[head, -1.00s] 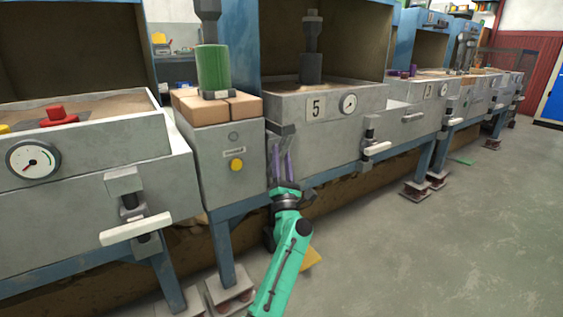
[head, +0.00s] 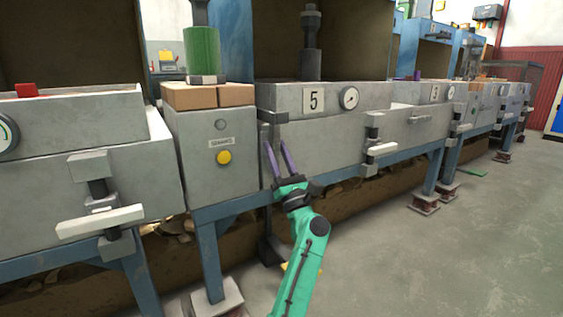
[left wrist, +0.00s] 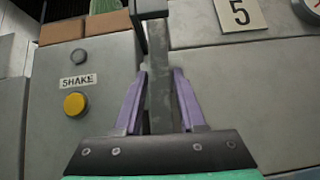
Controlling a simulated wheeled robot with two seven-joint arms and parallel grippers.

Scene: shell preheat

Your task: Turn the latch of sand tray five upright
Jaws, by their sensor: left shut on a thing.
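Sand tray five (head: 385,118) is a grey metal box with a "5" plate and a round gauge on its front. At its left end, a grey latch bar (left wrist: 159,70) hangs nearly vertical below a small block (head: 274,117). My left gripper (head: 277,147) has purple fingers and comes up from below. In the left wrist view, its fingers (left wrist: 160,75) stand on both sides of the bar and are shut on it. The fingers partly hide the bar in the head view. My right gripper is not in view.
A grey box marked "SHAKE" with a yellow button (head: 224,157) stands close left of the gripper. Tray five's right latch has a pale horizontal handle (head: 381,149). Another tray's pale handle (head: 100,221) juts out at the left. The floor at right is open.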

